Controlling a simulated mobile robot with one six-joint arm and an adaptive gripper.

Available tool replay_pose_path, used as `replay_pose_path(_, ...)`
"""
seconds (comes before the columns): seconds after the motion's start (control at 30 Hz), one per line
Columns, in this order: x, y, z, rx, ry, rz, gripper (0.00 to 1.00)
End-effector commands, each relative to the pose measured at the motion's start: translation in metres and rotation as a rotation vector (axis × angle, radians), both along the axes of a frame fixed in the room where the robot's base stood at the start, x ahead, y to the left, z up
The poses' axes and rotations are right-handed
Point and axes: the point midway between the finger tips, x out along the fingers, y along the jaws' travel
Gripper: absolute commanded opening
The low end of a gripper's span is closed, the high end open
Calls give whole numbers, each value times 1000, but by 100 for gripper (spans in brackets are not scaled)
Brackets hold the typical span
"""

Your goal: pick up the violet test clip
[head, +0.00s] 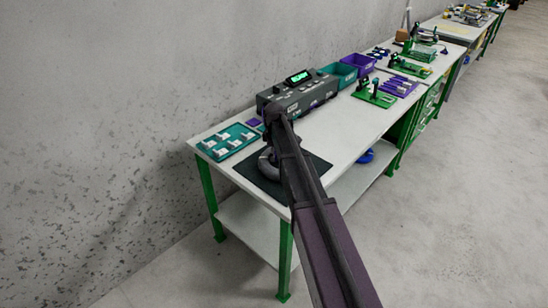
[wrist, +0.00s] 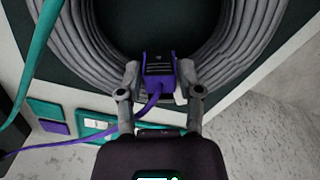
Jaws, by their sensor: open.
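The violet test clip (wrist: 159,68) shows in the wrist view, with dark ridges on its upper part and a violet lead (wrist: 110,132) running off to the lower left. It appears at the near side of a coil of grey cable (wrist: 222,70). My gripper (wrist: 157,77) is open, with one finger on each side of the clip. I cannot tell whether either finger touches it. In the head view, the coil (head: 268,165) lies on a dark mat, partly behind my arm. The clip and fingertips cannot be made out there.
A grey instrument with a lit green display (head: 297,92) stands behind the coil. A teal tray of white pieces (head: 228,142) lies left of the mat. A teal cable (wrist: 38,55) crosses the wrist view's left side. The white tabletop (head: 345,122) is clear right of my arm.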

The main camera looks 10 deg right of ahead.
Motion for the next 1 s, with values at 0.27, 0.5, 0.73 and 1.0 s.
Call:
replay_pose_path(0.27, 0, 0, 0, 0, 0, 0, 47)
replay_pose_path(0.5, 0, 0, 0, 0, 0, 0, 14)
replay_pose_path(0.73, 0, 0, 0, 0, 0, 0, 14)
replay_pose_path(1.0, 0, 0, 7, 0, 0, 0, 14)
